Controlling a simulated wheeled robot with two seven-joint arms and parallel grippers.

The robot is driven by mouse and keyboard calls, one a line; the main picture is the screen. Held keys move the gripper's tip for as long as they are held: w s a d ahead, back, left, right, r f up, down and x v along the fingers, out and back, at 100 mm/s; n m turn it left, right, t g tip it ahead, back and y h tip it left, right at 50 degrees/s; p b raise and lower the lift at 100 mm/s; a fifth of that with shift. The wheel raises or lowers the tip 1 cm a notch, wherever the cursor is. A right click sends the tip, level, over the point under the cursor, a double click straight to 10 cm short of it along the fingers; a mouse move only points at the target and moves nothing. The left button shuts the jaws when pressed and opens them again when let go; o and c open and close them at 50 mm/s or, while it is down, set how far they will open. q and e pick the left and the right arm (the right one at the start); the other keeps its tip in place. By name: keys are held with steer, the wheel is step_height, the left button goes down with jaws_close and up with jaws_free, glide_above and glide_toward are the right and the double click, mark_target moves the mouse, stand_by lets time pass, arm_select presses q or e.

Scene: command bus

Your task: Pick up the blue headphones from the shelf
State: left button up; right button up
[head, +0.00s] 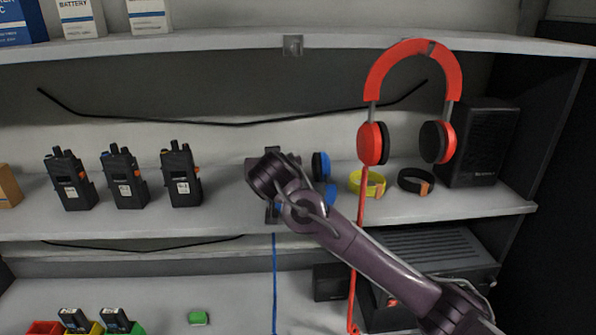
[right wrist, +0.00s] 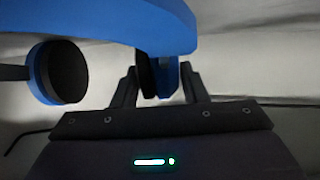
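The blue headphones are on the middle shelf, mostly hidden behind my right wrist in the head view. Parts of a blue ear cup (head: 321,166) show just right of the wrist, and a blue cable hangs below. In the right wrist view the blue headband (right wrist: 130,22) arches across the top, with one ear cup (right wrist: 62,72) at the left. My right gripper (right wrist: 160,76) is open, its fingers on either side of the other ear cup; whether they touch it I cannot tell. My left gripper is not in view.
Several radios (head: 125,178) stand left. The upper shelf (head: 210,42) overhangs.

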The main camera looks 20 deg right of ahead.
steer(key=shift+c, duration=1.1)
steer(key=shift+r, duration=0.15)
